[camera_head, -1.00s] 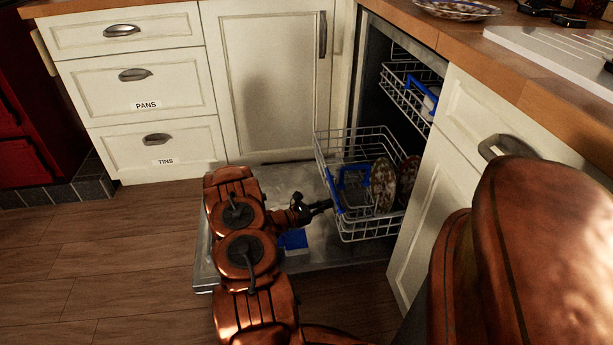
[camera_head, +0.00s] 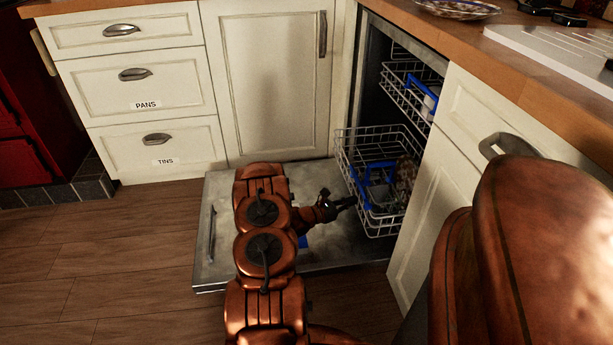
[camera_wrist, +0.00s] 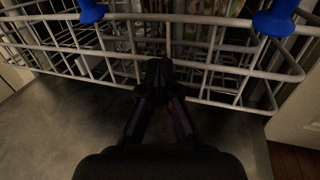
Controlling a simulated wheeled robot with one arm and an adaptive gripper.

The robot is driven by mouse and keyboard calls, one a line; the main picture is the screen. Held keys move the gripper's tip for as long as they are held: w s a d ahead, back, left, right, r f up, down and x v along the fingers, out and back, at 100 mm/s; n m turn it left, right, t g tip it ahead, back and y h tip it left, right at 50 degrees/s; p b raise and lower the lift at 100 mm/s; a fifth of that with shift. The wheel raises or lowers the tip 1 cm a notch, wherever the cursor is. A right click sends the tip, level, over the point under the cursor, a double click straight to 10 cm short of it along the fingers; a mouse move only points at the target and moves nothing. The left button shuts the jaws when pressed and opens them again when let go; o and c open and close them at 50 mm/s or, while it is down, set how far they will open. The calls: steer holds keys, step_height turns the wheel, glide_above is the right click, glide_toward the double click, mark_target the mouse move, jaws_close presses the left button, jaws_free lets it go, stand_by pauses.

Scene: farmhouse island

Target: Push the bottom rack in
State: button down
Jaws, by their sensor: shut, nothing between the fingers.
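The bottom rack (camera_head: 376,221) is a wire basket partly out of the dishwasher, above the lowered door (camera_head: 225,244). It holds a blue insert (camera_head: 366,185) and dishes, now in shadow. My gripper (camera_head: 351,201) is shut and empty at the front of the rack, low on its wire face. In the wrist view my gripper (camera_wrist: 159,68) points at the rack's front wires (camera_wrist: 205,66), with the fingertips at or very close to them. Whether they touch is hard to tell.
The upper rack (camera_head: 405,93) sits partly out above. A cabinet front (camera_head: 436,190) stands close on the right of the opening. The drawers (camera_head: 150,90) at left are closed. Wooden floor (camera_head: 100,260) at left is free.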

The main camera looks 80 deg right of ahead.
mark_target(408, 196)
steer(key=shift+s+d+b, duration=0.35)
steer(key=shift+s+d, duration=1.3)
steer(key=shift+s, duration=2)
steer(key=shift+s+d+b, duration=0.4)
steer(key=shift+s+d, duration=1.2)
steer(key=shift+s, duration=2.05)
steer(key=shift+s+d+b, duration=0.35)
steer(key=shift+s+d, duration=1.3)
steer(key=shift+s, duration=2)
steer(key=shift+s+d, duration=0.1)
steer(key=shift+s, duration=0.1)
steer(key=shift+s+d, duration=0.25)
steer(key=shift+s, duration=0.3)
steer(key=shift+s+d, duration=0.25)
steer(key=shift+s, duration=0.3)
steer(key=shift+w, duration=0.1)
steer(key=shift+w+a+r+p, duration=0.1)
steer(key=shift+w+a+p, duration=0.1)
steer(key=shift+w, duration=0.25)
steer(key=shift+w+a+p, duration=0.2)
steer(key=shift+w, duration=0.25)
steer(key=shift+w+a+p, duration=0.3)
steer(key=shift+w+a, duration=0.2)
steer(key=shift+w, duration=0.55)
steer(key=shift+w+a+p, duration=0.3)
steer(key=shift+w+a, duration=0.15)
steer(key=shift+w, duration=0.6)
steer(key=shift+w+a+p, duration=0.3)
steer(key=shift+w+a, duration=0.2)
steer(key=shift+w, duration=0.55)
